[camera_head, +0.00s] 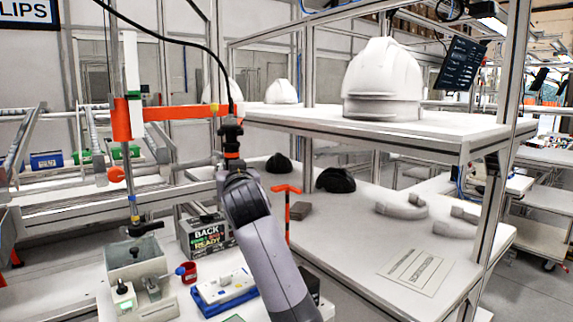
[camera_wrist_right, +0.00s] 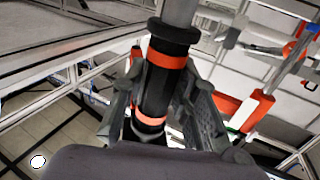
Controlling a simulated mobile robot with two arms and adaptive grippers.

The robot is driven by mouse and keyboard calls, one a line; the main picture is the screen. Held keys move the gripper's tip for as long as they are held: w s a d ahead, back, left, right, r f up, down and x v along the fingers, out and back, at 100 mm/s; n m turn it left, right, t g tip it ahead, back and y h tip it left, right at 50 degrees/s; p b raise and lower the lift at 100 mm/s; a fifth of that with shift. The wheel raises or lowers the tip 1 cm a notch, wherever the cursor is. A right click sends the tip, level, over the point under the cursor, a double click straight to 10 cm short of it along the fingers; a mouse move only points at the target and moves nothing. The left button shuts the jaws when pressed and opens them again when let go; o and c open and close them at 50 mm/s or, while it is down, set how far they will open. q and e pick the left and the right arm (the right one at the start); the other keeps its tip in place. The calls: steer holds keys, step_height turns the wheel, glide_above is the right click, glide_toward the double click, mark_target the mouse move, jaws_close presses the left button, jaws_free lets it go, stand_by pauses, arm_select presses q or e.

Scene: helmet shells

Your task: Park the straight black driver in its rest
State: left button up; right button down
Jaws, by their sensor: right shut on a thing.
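The straight black driver (camera_head: 231,134) has orange bands and hangs upright from a black cable in the head view. In the right wrist view the black driver body (camera_wrist_right: 168,75) runs between the fingers of my right gripper (camera_wrist_right: 160,108), which is shut on it. In the head view my right gripper (camera_head: 232,166) is partly hidden by my own arm, and the driver's lower end is hidden too. I cannot make out for certain which fixture is the driver's rest. My left gripper is not in view.
An orange bracket (camera_head: 126,120) with a white cylinder stands left of the driver. Below are a grey box (camera_head: 136,268), a red cup (camera_head: 187,272) and a blue tray (camera_head: 209,305). A white helmet shell (camera_head: 384,78) sits on the upper shelf (camera_head: 300,118) at right.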

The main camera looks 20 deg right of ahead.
steer(key=shift+s+d, duration=0.3)
steer(key=shift+d, duration=0.2)
steer(key=s+d+p, duration=0.1)
steer(key=s+d, duration=0.3)
steer(key=d, duration=0.5)
steer(key=shift+s+p, duration=0.3)
steer(key=shift+s, duration=0.05)
steer(key=shift+p, duration=0.3)
